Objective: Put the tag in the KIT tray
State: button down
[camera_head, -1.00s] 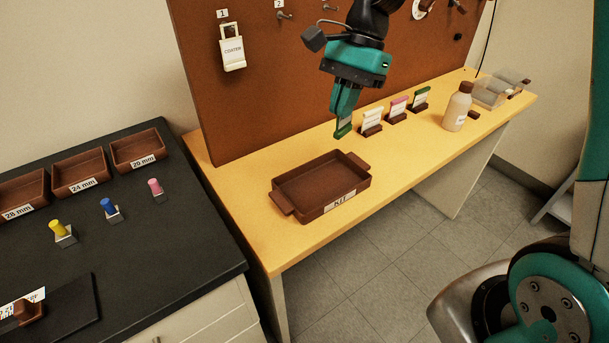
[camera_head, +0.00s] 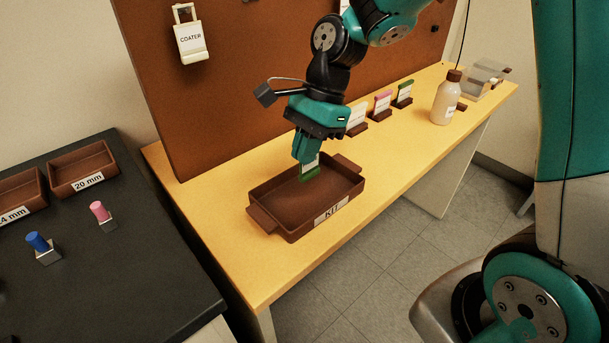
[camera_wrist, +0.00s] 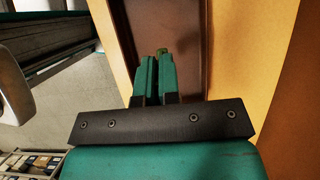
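The brown KIT tray (camera_head: 275,226) sits on the yellow table, with a white KIT label on its front wall. My gripper (camera_head: 306,160) points down over the back part of the tray. In the wrist view my gripper's fingers (camera_wrist: 155,75) are close together over the brown tray (camera_wrist: 195,50), and the tag is mostly hidden.
Several small tags stand in brown holders, including a pink-topped one (camera_head: 382,103) and a green-topped one (camera_head: 403,94). A bottle (camera_head: 445,98) and a clear box (camera_head: 485,78) are farther right. A brown pegboard (camera_head: 215,110) rises behind. A black bench (camera_head: 120,270) is at left.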

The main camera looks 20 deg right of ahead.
aim_at(305, 174)
jog(key=shift+f+b, duration=0.4)
jog(key=shift+f, duration=2.05)
jog(key=shift+f, duration=0.1)
jog(key=c, duration=1.3)
grip_release()
jog(key=shift+c, duration=0.2)
jog(key=p+v, duration=0.2)
jog(key=v, duration=1)
jog(key=s+a+r+n, duration=0.1)
jog(key=s+a+n, duration=0.1)
jog(key=s+n, duration=0.4)
jog(key=s+a+r+n+t, duration=0.1)
jog(key=s+a+n, duration=0.2)
jog(key=s+n, duration=0.4)
jog(key=s+a+r+n, duration=0.1)
jog(key=s+a+n, duration=0.2)
jog(key=s+n, duration=0.3)
jog(key=n, duration=0.2)
jog(key=shift+s+a+n, duration=0.2)
jog(key=shift+s+n, duration=0.05)
jog(key=shift+n, duration=0.05)
